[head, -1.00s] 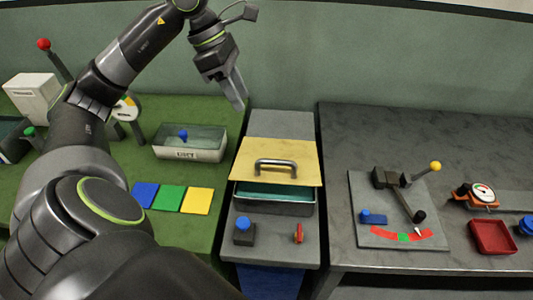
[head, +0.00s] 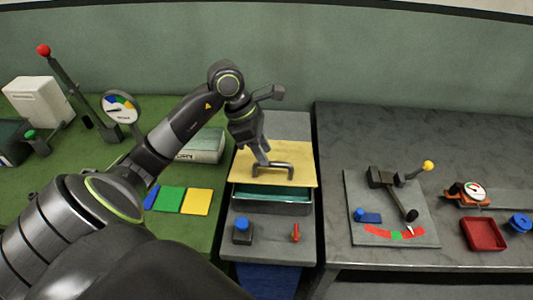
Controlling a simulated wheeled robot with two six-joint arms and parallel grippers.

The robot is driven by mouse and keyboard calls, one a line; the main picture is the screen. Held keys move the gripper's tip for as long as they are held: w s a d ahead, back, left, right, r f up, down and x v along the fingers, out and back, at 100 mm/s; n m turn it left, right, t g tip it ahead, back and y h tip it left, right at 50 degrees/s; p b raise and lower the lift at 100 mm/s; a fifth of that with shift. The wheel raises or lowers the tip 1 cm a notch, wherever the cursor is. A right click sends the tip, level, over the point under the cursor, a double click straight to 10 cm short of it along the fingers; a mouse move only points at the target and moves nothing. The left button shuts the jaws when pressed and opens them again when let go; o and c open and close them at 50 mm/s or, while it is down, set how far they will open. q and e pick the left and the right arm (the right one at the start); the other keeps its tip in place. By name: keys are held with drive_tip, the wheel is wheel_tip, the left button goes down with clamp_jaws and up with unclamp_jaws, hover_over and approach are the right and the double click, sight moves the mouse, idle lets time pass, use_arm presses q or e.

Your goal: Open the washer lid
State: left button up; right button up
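The washer lid (head: 300,155) is a flat tan-yellow panel with a dark arched handle (head: 280,166). It lies over a grey tub (head: 270,207), and a strip of teal interior shows between the lid's front edge and the tub's front rim. My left gripper (head: 261,161) points down at the left end of the handle, overlapping it in the head view. I cannot tell whether its fingers touch the handle or are closed on it. My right gripper is not in view.
In front of the tub are a blue button (head: 242,226) and a small red lever (head: 295,233). Left are a labelled bin (head: 205,146), coloured tiles (head: 170,199) and a dial (head: 121,108). Right is a lever panel (head: 357,190) with a yellow knob, and a red tray (head: 484,233).

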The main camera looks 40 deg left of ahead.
use_arm(q)
drive_tip(key=shift+x, duration=1.25)
clamp_jaws()
